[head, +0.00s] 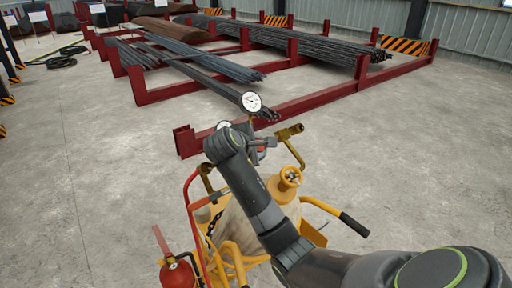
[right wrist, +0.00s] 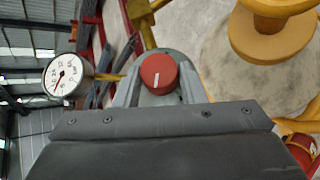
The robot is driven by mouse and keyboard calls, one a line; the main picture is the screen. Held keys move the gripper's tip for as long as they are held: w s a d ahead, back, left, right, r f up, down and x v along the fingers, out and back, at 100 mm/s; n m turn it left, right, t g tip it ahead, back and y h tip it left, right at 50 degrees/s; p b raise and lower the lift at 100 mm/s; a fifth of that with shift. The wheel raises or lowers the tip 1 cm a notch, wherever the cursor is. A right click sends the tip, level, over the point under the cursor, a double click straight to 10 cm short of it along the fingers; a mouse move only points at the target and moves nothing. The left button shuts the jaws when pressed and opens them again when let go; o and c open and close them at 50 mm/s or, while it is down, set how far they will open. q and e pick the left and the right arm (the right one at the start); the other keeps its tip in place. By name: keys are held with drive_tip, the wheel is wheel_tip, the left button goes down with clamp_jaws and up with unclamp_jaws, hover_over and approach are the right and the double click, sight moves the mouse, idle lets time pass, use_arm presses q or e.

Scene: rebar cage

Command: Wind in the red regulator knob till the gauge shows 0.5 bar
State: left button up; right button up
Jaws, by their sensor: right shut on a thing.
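The red regulator knob (right wrist: 158,73) shows in the right wrist view, round, with a white line on its face. My right gripper (right wrist: 159,88) is shut on it, with one grey finger on each side. A round white gauge (right wrist: 68,75) with dark marks and a needle stands left of the knob there; its figures are too small to read surely. In the head view a white gauge (head: 251,102) faces me above the regulator. A second dial (head: 222,126) is partly hidden behind my right arm. My right gripper (head: 264,143) reaches the regulator there. My left gripper is out of view.
A yellow trolley with a black-gripped handle (head: 353,224) carries a yellow-topped cylinder (head: 289,180) close to my right arm. A red fire extinguisher (head: 178,274) hangs at its left. Red racks (head: 310,103) of steel bars stand behind. The concrete floor (head: 90,170) at left is clear.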

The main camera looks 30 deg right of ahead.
drive_tip(key=shift+m+g+y, duration=0.3)
drive_tip(key=shift+m+g, duration=0.2)
drive_tip(key=o, duration=1)
drive_tip(key=shift+w+d, duration=0.1)
drive_tip(key=shift+r, duration=0.15)
